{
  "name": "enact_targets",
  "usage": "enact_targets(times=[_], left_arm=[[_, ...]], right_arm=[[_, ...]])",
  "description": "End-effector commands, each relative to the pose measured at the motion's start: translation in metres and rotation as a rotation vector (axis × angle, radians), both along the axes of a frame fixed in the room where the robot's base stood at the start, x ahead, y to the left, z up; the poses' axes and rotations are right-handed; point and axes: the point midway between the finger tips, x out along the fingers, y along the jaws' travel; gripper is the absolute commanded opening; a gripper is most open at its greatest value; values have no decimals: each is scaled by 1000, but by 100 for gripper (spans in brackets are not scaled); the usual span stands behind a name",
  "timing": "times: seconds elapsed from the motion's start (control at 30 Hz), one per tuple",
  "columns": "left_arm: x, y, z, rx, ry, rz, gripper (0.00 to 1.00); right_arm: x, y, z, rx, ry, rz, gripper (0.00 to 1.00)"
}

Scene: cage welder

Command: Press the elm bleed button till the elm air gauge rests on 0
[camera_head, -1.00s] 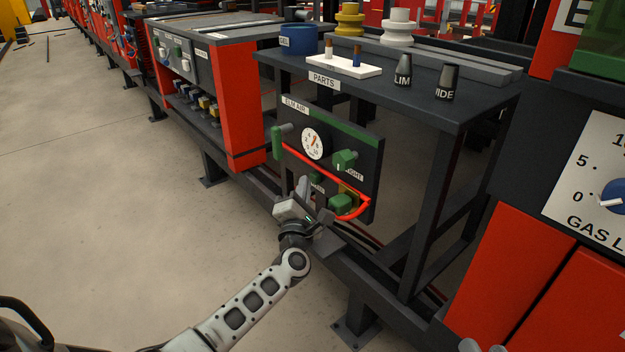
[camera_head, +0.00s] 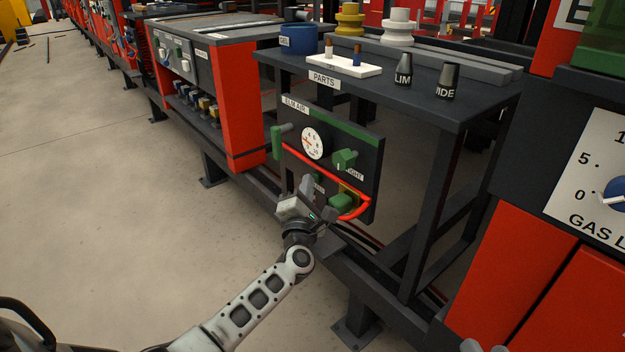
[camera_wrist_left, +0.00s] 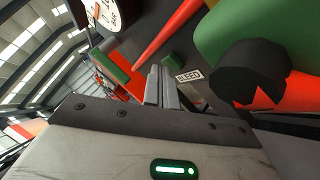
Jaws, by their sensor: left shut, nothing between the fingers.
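The elm air panel (camera_head: 361,138) stands under the parts table, with a round white gauge (camera_head: 313,143). The gauge's orange needle points left, towards the low end; its exact reading is too small to tell. My left gripper (camera_head: 307,186) is shut and empty at the panel's lower part. In the left wrist view its fingertips (camera_wrist_left: 160,75) are at the green bleed button (camera_wrist_left: 173,63), beside the BLEED label (camera_wrist_left: 188,76). They partly hide the button; I cannot tell whether they touch it. My right gripper (camera_head: 484,347) only just shows at the bottom edge.
A red curved bar (camera_head: 320,174) crosses the panel front. A green lever (camera_head: 277,142), a green knob (camera_head: 344,159) and a lower green knob (camera_head: 341,202) stick out nearby. The parts table (camera_head: 440,112) overhangs the panel. The floor to the left is clear.

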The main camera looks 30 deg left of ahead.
Motion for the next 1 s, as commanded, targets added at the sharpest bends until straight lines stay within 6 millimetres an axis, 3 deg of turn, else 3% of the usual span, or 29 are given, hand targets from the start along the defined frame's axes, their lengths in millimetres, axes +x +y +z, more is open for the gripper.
enact_targets(times=[1.0], left_arm=[[-28,11,0,1,2,-1,0]], right_arm=[[1,0,10,-4,6,-1,36]])
